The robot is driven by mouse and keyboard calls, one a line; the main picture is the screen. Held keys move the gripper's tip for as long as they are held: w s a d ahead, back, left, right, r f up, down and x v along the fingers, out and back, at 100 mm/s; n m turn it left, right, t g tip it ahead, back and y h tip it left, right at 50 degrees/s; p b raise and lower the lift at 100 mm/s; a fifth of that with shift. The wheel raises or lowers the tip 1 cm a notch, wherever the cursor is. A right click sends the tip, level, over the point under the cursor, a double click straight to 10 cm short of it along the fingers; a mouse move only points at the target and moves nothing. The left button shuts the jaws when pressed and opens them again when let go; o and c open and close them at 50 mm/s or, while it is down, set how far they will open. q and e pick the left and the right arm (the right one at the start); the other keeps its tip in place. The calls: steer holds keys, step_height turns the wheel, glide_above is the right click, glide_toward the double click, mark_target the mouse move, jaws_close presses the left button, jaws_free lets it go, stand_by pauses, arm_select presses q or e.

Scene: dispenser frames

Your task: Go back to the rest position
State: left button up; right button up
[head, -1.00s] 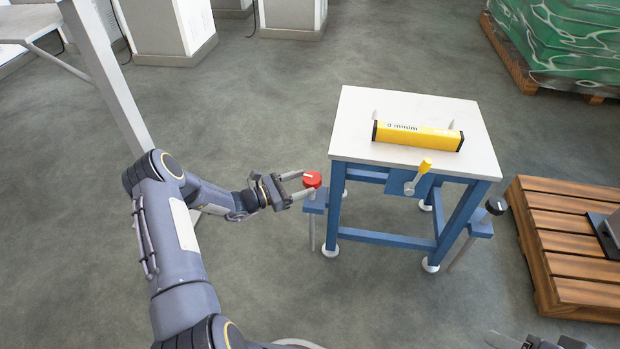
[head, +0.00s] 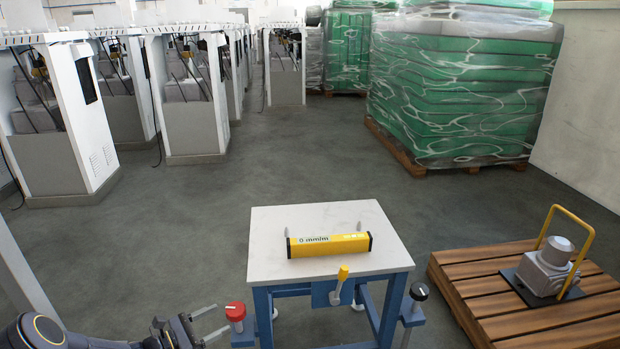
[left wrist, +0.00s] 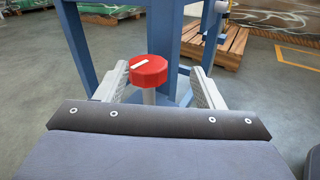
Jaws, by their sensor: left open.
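My left gripper (head: 221,319) is open at the bottom of the head view, just left of the red knob (head: 235,311). In the left wrist view, the red knob (left wrist: 148,71) with a white mark shows between the two spread fingers, with visible gaps on both sides. The knob sits on a post at the left side of a blue-framed table with a pale top (head: 275,225). A yellow bar-shaped device (head: 330,244) lies on the tabletop. My right gripper is not in view.
A yellow-tipped lever (head: 341,280) is on the table's front, and a black knob (head: 419,291) is at its right. A wooden pallet (head: 470,292) with a grey machine (head: 550,265) stands at right. White cabinets (head: 185,100) and green wrapped stacks (head: 450,90) stand behind clear floor.

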arm_select(q)
steer(key=s+d+r+m+g+y, duration=0.1)
steer(key=s+d+r+m+g, duration=0.35)
steer(key=s+r+m, duration=0.35)
steer(key=s+d+r+m+g, duration=0.3)
steer(key=d+r+m+g, duration=0.15)
steer(key=r, duration=0.55)
steer(key=s+d+r+m+t+y, duration=0.15)
steer(key=s+m+y, duration=0.35)
steer(key=s, duration=0.6)
steer(key=s+r+m+t+y, duration=0.1)
steer(key=s+r+m+y, duration=0.2)
steer(key=s+m, duration=0.6)
step_height(320, 180, up, 32)
steer(key=s+n+p, duration=0.1)
steer(key=n+p, duration=0.1)
steer(key=p, duration=3.1)
steer(key=shift+s+r, duration=0.15)
steer(key=shift+s, duration=0.15)
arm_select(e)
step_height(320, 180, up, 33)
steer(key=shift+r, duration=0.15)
arm_select(q)
steer(key=shift+a, duration=0.1)
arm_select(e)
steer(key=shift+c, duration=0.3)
